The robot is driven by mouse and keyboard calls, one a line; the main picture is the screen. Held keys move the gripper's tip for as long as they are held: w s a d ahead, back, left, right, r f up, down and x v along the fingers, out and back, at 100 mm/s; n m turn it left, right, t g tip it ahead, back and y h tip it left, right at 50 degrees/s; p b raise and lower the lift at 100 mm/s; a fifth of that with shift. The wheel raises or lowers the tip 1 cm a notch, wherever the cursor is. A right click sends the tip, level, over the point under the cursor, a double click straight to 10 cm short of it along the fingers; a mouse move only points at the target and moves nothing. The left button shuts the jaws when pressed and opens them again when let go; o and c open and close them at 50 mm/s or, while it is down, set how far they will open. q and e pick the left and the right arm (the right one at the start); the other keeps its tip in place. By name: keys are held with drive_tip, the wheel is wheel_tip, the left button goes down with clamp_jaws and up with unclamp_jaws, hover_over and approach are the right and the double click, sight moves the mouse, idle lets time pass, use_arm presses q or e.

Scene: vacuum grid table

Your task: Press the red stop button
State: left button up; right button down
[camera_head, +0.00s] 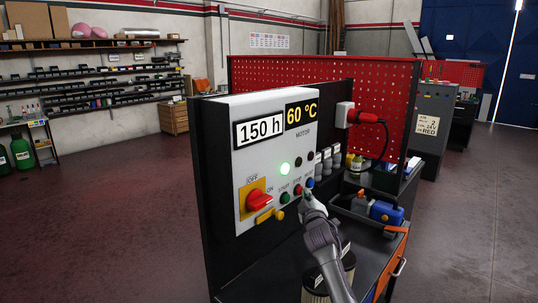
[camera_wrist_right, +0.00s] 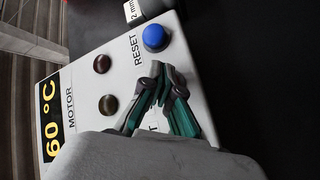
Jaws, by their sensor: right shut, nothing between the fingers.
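The red stop button (camera_head: 297,190) is on the white control panel (camera_head: 262,150), between the green start button (camera_head: 284,198) and the blue reset button (camera_head: 310,182). My right gripper (camera_head: 307,197) is shut and empty, its tips close to the panel just right of and below the red button. I cannot tell whether it touches the panel. In the right wrist view, the shut fingers (camera_wrist_right: 158,74) lie over the button row just below the blue button (camera_wrist_right: 155,37). The red button is hidden there. My left gripper is not in view.
A red plug (camera_head: 366,117) with a cable is at right.

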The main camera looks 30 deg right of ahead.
idle(0.5)
drive_tip(key=shift+w+a+b, duration=0.1)
drive_tip(key=shift+w+b, duration=0.25)
drive_tip(key=shift+w, duration=0.05)
drive_tip(key=shift+s+p, duration=0.35)
drive_tip(key=s+d+p, duration=0.1)
drive_tip(key=s+p, duration=0.2)
drive_tip(key=s, duration=0.2)
drive_tip(key=shift+s+d+p, duration=0.4)
